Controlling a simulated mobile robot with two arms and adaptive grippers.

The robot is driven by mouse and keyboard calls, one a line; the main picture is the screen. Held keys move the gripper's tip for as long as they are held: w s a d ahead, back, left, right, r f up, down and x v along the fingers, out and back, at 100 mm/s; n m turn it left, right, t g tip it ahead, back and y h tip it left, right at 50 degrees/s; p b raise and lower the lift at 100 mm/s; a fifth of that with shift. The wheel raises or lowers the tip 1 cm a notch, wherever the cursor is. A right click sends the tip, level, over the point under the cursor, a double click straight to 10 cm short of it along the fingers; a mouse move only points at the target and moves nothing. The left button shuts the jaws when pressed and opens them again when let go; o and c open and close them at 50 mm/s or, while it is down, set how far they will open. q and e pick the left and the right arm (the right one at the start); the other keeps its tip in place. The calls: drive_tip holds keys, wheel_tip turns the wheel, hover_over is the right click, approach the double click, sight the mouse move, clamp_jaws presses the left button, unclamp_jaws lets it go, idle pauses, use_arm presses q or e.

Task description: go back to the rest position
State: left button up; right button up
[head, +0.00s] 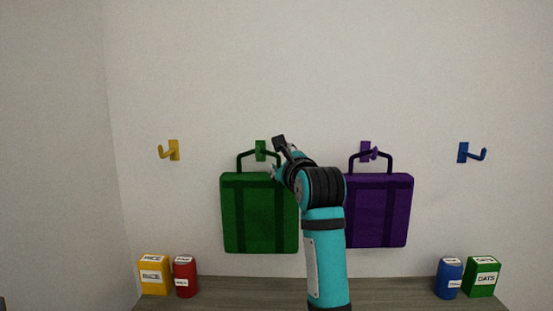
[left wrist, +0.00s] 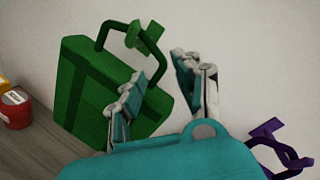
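My left gripper (head: 279,158) is raised in front of the wall, by the upper right corner of the green bag. In the left wrist view its two fingers (left wrist: 160,82) stand apart with nothing between them. The green bag (head: 244,222) hangs by its handle on a green hook (head: 260,150); it also shows in the left wrist view (left wrist: 85,85). A purple bag (head: 388,215) hangs on a purple hook (head: 366,150), its left edge hidden behind my left arm. My right gripper is not in view.
A yellow hook (head: 173,150) and a blue hook (head: 464,153) are empty. A yellow box (head: 154,276) and red canister (head: 185,278) stand at left on the wooden shelf (head: 240,293). A blue canister (head: 449,279) and green box (head: 482,277) stand at right. The wall above is bare.

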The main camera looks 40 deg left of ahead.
use_arm(q)
drive_tip(key=v, duration=0.5)
drive_tip(key=shift+s+d, duration=0.15)
drive_tip(key=shift+d, duration=0.05)
